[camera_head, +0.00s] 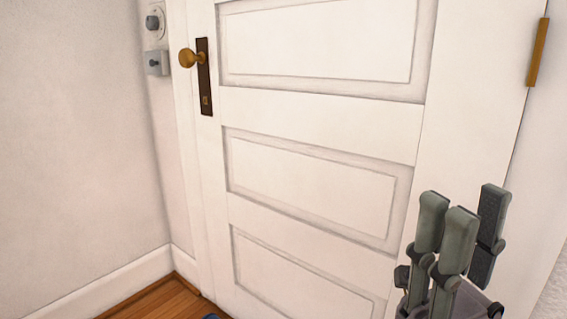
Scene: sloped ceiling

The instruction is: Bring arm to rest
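My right gripper (468,205) is at the lower right of the head view, with its grey-green fingers pointing up. The fingers stand apart, with nothing seen between them. It is in front of the right part of the white panelled door (310,110), and I cannot tell how far from it. My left gripper is not in view.
The door looks closed, with a brass knob (187,58) on a dark plate at its left and a brass hinge (538,52) at its right. A plain wall (75,130) with a white baseboard is on the left.

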